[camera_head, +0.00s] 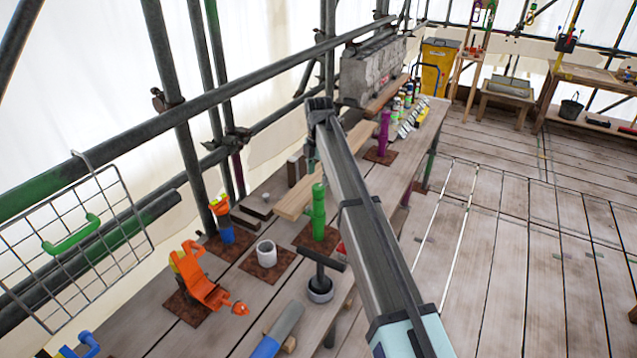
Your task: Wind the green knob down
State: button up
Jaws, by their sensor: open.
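A green upright post with collars and a knob-like top (319,212) stands on a rusty square plate (306,240) on the plank bench. It is the green piece that best fits the green knob; I cannot make out any thread. My long grey arm link slants from the lower right to a dark end above and behind the post in the picture. The link passes close to the right of the post in the picture. My gripper's fingers cannot be made out; they seem hidden behind the link. I see no contact with the post.
A dark T-shaped tool (320,285), a white cup (266,254), an orange clamp-like piece (203,282) and an orange-and-blue piece (222,220) stand near. A similar purple post (384,132) stands farther back. Scaffold tubes (200,103) and a wire basket (75,255) border the left.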

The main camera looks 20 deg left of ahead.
aim_at(318, 187)
jog(key=shift+f+p, duration=0.8)
jog(key=shift+f, duration=1.95)
jog(key=c, duration=1.1)
